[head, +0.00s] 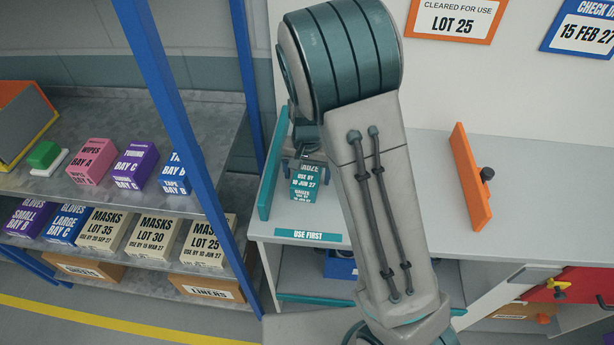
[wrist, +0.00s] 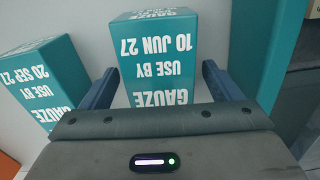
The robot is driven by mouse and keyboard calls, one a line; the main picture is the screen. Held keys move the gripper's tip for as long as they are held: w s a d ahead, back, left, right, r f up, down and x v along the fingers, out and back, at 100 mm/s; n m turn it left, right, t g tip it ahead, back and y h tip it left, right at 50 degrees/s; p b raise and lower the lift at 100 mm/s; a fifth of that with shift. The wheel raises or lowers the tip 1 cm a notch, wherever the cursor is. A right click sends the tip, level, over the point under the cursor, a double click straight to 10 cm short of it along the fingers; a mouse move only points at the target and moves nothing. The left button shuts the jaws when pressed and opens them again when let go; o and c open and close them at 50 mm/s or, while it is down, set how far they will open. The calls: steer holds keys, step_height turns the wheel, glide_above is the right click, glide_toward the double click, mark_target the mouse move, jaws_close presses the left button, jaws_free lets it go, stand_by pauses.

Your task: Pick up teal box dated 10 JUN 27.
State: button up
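The teal gauze box dated 10 JUN 27 (head: 307,184) stands on the grey counter near its left end, behind the USE FIRST strip. In the wrist view the same box (wrist: 160,62) shows its date upside down. My gripper (head: 305,156) is at the box, its upper part hidden by my arm. In the wrist view the fingers (wrist: 161,72) are apart, one on each side of the box. A gap shows at the right finger; the left finger is close to the box, and contact cannot be told. A second teal box dated 20 SEP 27 (wrist: 45,82) stands left of the left finger.
A teal upright divider (head: 272,168) stands just left of the box. The USE FIRST strip (head: 312,235) marks the counter's front edge. An orange divider (head: 470,178) stands to the right, with bare counter before it. Shelves with several boxes (head: 100,160) and a blue post (head: 185,120) are left.

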steer(key=c, duration=1.1)
